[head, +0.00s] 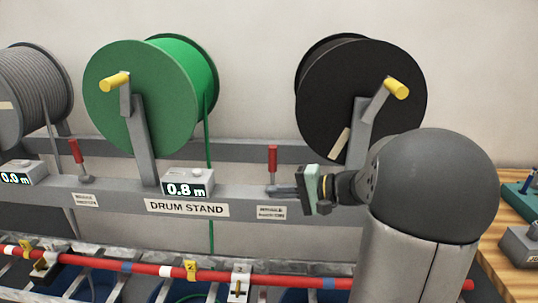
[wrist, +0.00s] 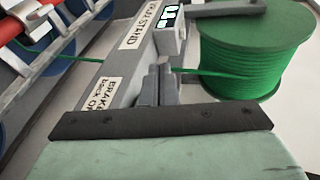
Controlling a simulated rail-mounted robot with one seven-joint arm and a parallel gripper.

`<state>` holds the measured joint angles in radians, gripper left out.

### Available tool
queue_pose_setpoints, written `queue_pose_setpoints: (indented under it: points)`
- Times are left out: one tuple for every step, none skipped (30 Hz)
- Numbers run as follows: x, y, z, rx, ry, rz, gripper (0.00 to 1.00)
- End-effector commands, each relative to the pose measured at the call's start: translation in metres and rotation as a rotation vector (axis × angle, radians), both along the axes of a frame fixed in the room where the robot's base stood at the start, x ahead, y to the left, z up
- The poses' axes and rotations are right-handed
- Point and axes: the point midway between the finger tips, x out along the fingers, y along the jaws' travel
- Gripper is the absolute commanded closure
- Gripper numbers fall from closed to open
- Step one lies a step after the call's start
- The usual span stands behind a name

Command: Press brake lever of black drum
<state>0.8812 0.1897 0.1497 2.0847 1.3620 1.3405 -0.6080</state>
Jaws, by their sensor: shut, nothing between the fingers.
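The black drum (head: 362,95) hangs on the stand at the right in the head view, with a yellow-handled crank. A brake lever with a red grip (head: 272,158) stands upright on the stand's beam, left of and below the black drum. My gripper (head: 272,190) is shut and empty, pointing left at the foot of this lever, just below the red grip. I cannot tell whether it touches the lever. In the wrist view my shut fingers (wrist: 157,85) are over the beam by a brake label (wrist: 105,95); the red grip does not show there.
The drum stand beam (head: 120,202) carries a display reading 0.8 m (head: 187,186). A green drum (head: 140,95) with its own red lever (head: 75,153) is to the left. A red cable (head: 130,270) runs along the front. A wooden bench (head: 520,220) stands at right.

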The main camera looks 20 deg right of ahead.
Motion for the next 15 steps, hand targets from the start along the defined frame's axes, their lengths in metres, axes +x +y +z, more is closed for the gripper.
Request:
queue_pose_setpoints:
  points:
    - [0.006, -0.031, 0.008, 0.039, -0.061, -0.07, 1.0]
    - [0.008, -0.045, 0.013, 0.057, -0.096, -0.103, 1.0]
    - [0.011, -0.062, 0.019, 0.077, -0.14, -0.144, 1.0]
    - [0.011, -0.073, 0.023, 0.089, -0.166, -0.169, 1.0]
    - [0.012, -0.083, 0.026, 0.097, -0.19, -0.19, 1.0]
    - [0.012, -0.093, 0.03, 0.106, -0.216, -0.214, 1.0]
    - [0.012, -0.099, 0.032, 0.112, -0.23, -0.227, 1.0]
    - [0.012, -0.103, 0.033, 0.115, -0.241, -0.238, 1.0]
    - [0.012, -0.107, 0.035, 0.119, -0.253, -0.246, 1.0]
    - [0.012, -0.109, 0.036, 0.12, -0.259, -0.251, 1.0]
    - [0.012, -0.11, 0.037, 0.121, -0.262, -0.254, 1.0]
    - [0.012, -0.111, 0.037, 0.12, -0.264, -0.254, 1.0]
    - [0.012, -0.111, 0.037, 0.121, -0.264, -0.254, 1.0]
    - [0.012, -0.111, 0.037, 0.12, -0.264, -0.254, 1.0]
    - [0.012, -0.11, 0.037, 0.121, -0.263, -0.255, 1.0]
